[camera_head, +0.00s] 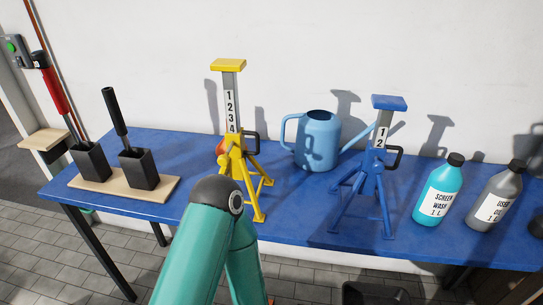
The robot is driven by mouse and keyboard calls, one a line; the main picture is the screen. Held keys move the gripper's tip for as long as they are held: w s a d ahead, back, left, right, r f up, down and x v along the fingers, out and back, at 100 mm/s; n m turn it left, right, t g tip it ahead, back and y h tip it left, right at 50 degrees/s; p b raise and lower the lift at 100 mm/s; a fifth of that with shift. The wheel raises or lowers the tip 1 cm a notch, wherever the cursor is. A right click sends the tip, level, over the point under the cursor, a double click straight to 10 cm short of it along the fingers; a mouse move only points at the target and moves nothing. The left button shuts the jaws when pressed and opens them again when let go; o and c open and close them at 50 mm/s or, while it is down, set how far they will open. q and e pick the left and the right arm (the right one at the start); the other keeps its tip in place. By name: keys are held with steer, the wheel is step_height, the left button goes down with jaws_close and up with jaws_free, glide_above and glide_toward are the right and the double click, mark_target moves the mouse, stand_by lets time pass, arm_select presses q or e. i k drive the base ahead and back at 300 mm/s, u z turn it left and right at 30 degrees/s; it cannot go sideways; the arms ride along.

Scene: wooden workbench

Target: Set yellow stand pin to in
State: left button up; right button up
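The yellow stand (236,160) stands upright on the blue bench, left of the middle. Its grey post is raised and shows the numbers 1 to 4 under a yellow top plate (228,65). A black loop-shaped part (254,143) sticks out at the right of its collar, and a small orange-red part (220,147) shows at its left. I cannot tell from here how far any pin sits in the post. A green arm link of mine rises in front of the stand and hides part of its lower legs. Neither gripper shows.
A blue stand (372,176) with a lower post and black loop stands to the right, beyond a blue watering can (317,140). Two bottles (438,196) stand farther right. A wooden board (112,188) with two black holders lies left. The wall is close behind.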

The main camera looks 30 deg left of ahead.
mark_target(223, 161)
steer(key=z, duration=0.45)
steer(key=k, duration=1.6)
steer(key=u, duration=0.8)
steer(key=i, duration=1.35)
steer(key=z, duration=0.1)
